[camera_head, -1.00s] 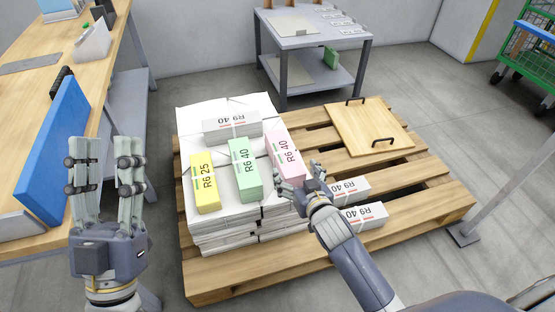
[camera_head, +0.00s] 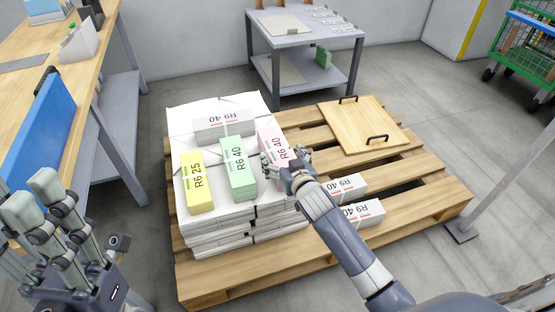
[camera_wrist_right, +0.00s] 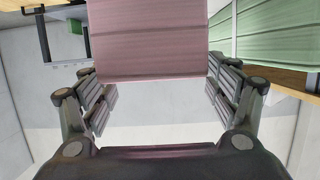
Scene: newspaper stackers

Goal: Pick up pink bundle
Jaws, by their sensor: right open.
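The pink bundle (camera_head: 270,136), marked R6 40, lies at the right side of the top of a white paper stack (camera_head: 240,108). My right gripper (camera_head: 281,168) is at the near right end of the bundle and hides part of it. In the right wrist view, the pink bundle (camera_wrist_right: 150,40) lies between the spread fingers of the open right gripper (camera_wrist_right: 160,95), with space on both sides. A green bundle (camera_head: 238,168) is just left of it and shows in the wrist view (camera_wrist_right: 265,38). My left gripper (camera_head: 50,215) is low at the left, its fingers apart and empty.
A yellow bundle (camera_head: 197,182) and a white bundle (camera_head: 224,123) share the stack. White bundles (camera_head: 345,188) lie on the pallet (camera_head: 410,215) beneath my right arm. A board with handles (camera_head: 360,125) lies behind. A workbench (camera_head: 95,75) stands left.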

